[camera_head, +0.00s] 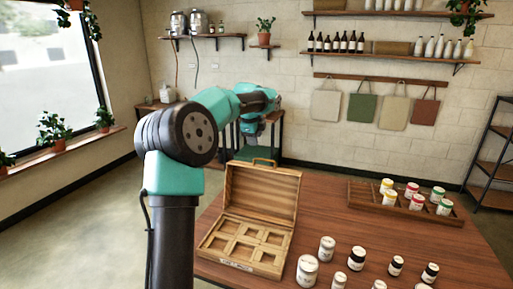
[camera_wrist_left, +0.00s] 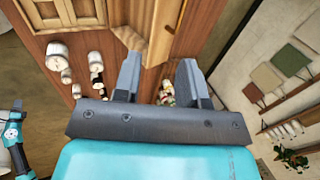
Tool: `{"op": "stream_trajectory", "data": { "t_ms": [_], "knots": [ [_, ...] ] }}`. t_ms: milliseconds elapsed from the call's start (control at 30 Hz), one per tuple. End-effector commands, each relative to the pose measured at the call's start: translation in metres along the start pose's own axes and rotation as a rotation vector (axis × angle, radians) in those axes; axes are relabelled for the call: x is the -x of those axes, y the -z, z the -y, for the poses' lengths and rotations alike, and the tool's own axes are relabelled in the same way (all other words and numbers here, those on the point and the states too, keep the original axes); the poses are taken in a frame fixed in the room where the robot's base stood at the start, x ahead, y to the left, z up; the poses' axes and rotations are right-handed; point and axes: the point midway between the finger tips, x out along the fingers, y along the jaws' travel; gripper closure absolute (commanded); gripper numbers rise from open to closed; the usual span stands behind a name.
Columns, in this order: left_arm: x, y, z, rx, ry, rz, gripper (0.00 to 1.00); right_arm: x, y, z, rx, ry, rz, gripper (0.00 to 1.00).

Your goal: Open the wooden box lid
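The wooden box (camera_head: 242,245) sits on the table with its lid (camera_head: 262,190) raised, standing tilted back at the rear. A handle (camera_head: 264,161) is on the lid's top edge. The box's base shows several empty compartments. My left gripper (camera_head: 250,128) is above and behind the raised lid in the head view. In the left wrist view its two fingers (camera_wrist_left: 158,80) are apart with nothing between them. The lid (camera_wrist_left: 152,25) also shows there, beyond the fingers and apart from them, with part of the compartments. My right gripper is not seen.
Several white and dark jars (camera_head: 327,249) stand on the table right of the box. A wooden tray (camera_head: 363,194) with several paint jars stands farther right. Bare tabletop (camera_head: 325,203) lies between. My left arm hides the table's left part.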

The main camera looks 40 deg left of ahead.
Motion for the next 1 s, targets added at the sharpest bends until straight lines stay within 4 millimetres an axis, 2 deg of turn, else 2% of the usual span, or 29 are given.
{"op": "stream_trajectory", "data": {
  "t_ms": [100,333,867,1000],
  "knots": [
    [0.022,0.000,0.000,0.000,0.002,-0.001,0.62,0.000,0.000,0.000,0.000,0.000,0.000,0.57],
    [0.043,0.000,0.000,0.001,0.001,0.000,0.62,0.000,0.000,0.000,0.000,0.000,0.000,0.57],
    [0.043,0.000,-0.001,0.002,-0.002,0.000,0.62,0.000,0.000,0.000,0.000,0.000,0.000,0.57],
    [0.026,0.005,-0.009,0.037,-0.032,-0.004,0.62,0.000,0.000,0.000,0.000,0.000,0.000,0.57]
  ]
}}
